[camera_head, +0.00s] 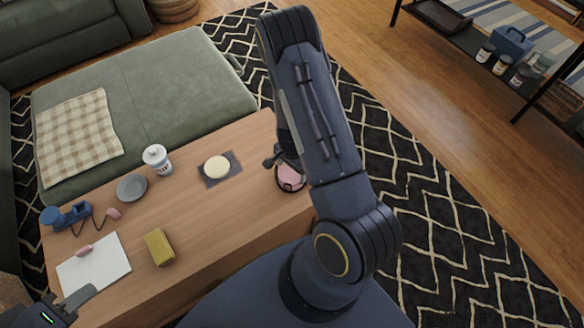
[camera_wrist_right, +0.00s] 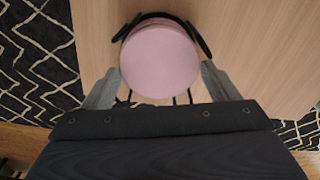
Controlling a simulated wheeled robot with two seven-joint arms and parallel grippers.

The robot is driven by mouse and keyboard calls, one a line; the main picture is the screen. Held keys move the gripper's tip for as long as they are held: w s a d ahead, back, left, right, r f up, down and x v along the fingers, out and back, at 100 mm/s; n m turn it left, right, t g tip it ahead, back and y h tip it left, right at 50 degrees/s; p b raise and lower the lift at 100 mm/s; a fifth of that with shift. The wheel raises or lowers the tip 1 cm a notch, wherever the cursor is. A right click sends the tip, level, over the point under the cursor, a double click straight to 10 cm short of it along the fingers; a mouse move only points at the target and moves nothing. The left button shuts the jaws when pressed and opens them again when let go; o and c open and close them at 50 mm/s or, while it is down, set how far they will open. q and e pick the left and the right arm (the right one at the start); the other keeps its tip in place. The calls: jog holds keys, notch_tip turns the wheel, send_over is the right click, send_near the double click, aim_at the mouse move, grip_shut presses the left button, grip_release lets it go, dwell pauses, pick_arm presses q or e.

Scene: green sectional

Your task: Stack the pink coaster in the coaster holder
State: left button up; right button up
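The pink coaster (camera_wrist_right: 160,60) is a round disc, seen from above in the right wrist view. The black coaster holder (camera_wrist_right: 206,42) curves around its far edge, and thin dark rods show below it; the coaster appears to lie inside the holder. In the head view the pink coaster (camera_head: 291,176) is partly hidden by my right arm at the table's right end. My right gripper (camera_wrist_right: 160,72) is open, one fingertip on each side of the coaster with slight gaps. My left gripper (camera_head: 78,300) is at the lower left, partly cut off; its opening is unclear.
The wooden table (camera_head: 200,225) carries a cream disc on a dark square (camera_head: 234,166), a grey dish (camera_head: 131,188), a white jar (camera_head: 157,160), a yellow-green sponge (camera_head: 159,247), a white board (camera_head: 95,265) and blue items (camera_head: 66,215). A green ottoman (camera_head: 170,85) stands behind.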

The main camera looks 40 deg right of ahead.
jog(key=o, duration=0.3)
jog(key=shift+s+f, duration=0.15)
jog(key=shift+f, duration=0.1)
notch_tip(320, 180, up, 8)
jog(key=shift+f+p, duration=0.15)
jog(key=shift+p, duration=0.75)
